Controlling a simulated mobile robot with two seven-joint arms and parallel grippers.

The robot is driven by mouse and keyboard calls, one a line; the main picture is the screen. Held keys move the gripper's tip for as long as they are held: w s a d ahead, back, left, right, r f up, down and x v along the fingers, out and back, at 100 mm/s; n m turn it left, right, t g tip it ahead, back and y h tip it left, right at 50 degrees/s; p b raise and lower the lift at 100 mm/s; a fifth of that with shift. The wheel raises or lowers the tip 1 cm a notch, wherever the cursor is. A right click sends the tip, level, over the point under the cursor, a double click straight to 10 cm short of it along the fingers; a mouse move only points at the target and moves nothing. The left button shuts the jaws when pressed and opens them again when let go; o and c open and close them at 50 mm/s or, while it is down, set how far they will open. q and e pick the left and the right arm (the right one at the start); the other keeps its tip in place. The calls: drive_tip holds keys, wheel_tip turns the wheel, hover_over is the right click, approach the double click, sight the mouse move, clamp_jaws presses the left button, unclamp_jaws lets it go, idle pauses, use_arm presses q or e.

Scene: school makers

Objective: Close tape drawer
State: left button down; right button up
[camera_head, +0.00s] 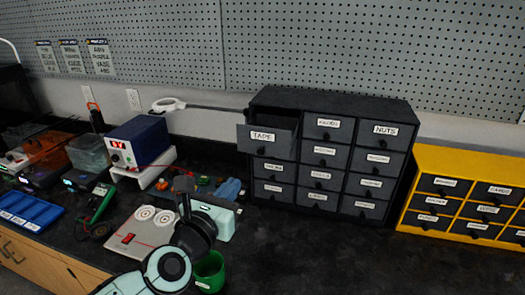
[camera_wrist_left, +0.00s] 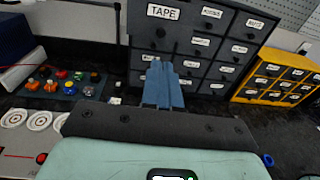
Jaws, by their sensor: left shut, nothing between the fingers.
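The tape drawer (camera_head: 283,146) is the top left drawer of the dark grey cabinet (camera_head: 340,103). It is pulled out, with its front ahead of the other drawers and its open top showing. Its front, with the TAPE label and a dark knob, also shows at the top of the left wrist view (camera_wrist_left: 143,30). My left gripper (camera_head: 231,184) is shut and empty, with its blue fingers together. It is to the left of the cabinet, lower than the tape drawer and apart from it in the head view. Its fingertips (camera_wrist_left: 161,66) point toward the cabinet, below the drawer front in the wrist view.
A yellow drawer cabinet (camera_head: 432,163) stands to the right. A blue power supply (camera_head: 138,140) on a white stand is at the left. A green cup (camera_head: 209,273) is close to my left arm. Coloured knobs lie behind the gripper. The bench before the cabinet is clear.

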sight(260, 152)
use_arm(q)
drive_tip(key=p+x, duration=0.4)
drive_tip(key=x, duration=0.9)
drive_tip(key=shift+w+d+r, duration=0.1)
drive_tip(key=shift+w+d, duration=0.05)
drive_tip(key=shift+w, duration=0.1)
use_arm(e)
drive_tip(key=r, duration=0.1)
drive_tip(key=s+r, duration=0.1)
drive_tip(key=r, duration=0.1)
drive_tip(key=shift+s+a+r+g, duration=0.1)
drive_tip(key=shift+s+r+g, duration=0.15)
drive_tip(key=shift+s+g, duration=0.15)
